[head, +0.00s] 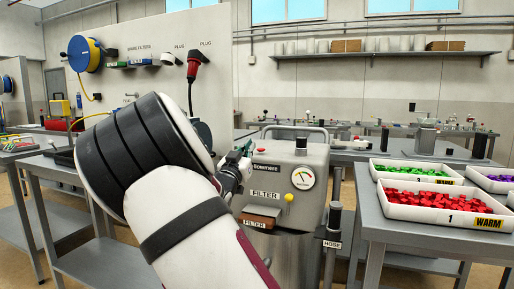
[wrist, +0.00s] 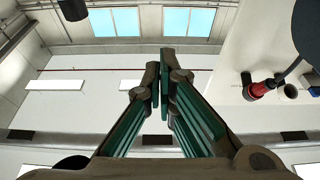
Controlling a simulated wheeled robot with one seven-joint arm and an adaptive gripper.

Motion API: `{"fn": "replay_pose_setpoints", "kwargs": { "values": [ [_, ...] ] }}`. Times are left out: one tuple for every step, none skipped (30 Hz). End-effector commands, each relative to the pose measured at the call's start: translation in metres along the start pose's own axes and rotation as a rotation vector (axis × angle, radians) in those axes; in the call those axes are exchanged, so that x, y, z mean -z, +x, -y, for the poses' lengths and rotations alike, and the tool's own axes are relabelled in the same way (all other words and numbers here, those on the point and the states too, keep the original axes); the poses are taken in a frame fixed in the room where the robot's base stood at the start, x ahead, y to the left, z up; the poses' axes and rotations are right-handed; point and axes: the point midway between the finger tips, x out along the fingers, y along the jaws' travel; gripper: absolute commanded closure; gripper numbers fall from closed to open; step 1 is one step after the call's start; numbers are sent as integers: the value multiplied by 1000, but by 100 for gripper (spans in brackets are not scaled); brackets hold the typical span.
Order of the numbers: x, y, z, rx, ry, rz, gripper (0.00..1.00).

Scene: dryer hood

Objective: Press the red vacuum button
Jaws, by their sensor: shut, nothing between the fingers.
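A grey metal machine (head: 313,165) labelled Bowmere stands in the middle of the head view. It has a round gauge (head: 303,177), a yellow knob (head: 289,198) and FILTER labels on its front. I cannot make out a red vacuum button on it; my arm covers its left side. A small dark cylinder with a reddish spot (head: 301,146) stands on its top, too small to identify. My gripper (head: 246,150) is at the machine's upper left; I cannot tell whether it touches. In the wrist view my gripper (wrist: 163,58) has its green-sided fingers together, with nothing between them.
A table at right holds white trays of red pieces (head: 437,203) and green pieces (head: 413,171). A dark post (head: 333,226) with a HOSE label stands at the machine's right. A red plug (head: 195,65) hangs on the panel, also in the wrist view (wrist: 262,87).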

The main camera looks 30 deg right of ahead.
Motion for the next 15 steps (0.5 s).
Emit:
{"fn": "replay_pose_setpoints", "kwargs": {
  "values": [
    [0, 0, 0, 0, 0, 1, 100],
    [0, 1, 0, 0, 0, 1, 100],
    [0, 2, 0, 0, 0, 1, 100],
    [-1, 4, 0, 0, 0, 1, 100],
    [-1, 6, 0, 0, 0, 1, 100],
    [-1, 10, 0, 0, 1, 0, 100],
    [-1, 13, 0, -1, 1, 0, 100],
    [-1, 17, 0, -1, 0, 0, 100],
    [-1, 24, 0, -1, 0, 0, 100],
    [-2, 29, 0, -1, -1, -1, 100],
    [-2, 34, 0, 0, 0, -1, 100],
    [-2, 42, -1, -1, 0, -1, 100],
    [-2, 48, 0, 0, 0, -1, 100],
    [-2, 54, -1, 0, 0, -1, 100],
    [-2, 62, 0, 0, -1, 0, 100]
  ]
}}
